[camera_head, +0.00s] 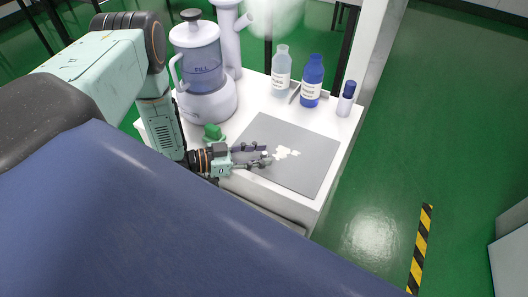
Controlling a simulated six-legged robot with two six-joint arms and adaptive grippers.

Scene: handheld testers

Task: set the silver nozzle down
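My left gripper (265,155) reaches in from the left, low over the grey mat (308,146) on the white table. Its two dark fingers stand apart with a gap between them. A small pale grey piece, which may be the silver nozzle (266,156), shows at the fingertips. It is too small to tell whether the fingers grip it or it rests on the mat between them. Pale cream, irregular patches (286,152) lie on the mat just right of the fingertips. My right gripper is not in view.
A lidded machine with a clear jug (202,65) stands at the back left of the white table (262,97). A small green object (213,132) sits before it. A clear bottle (281,72), a blue bottle (312,82) and a small blue-capped bottle (346,100) stand behind the mat.

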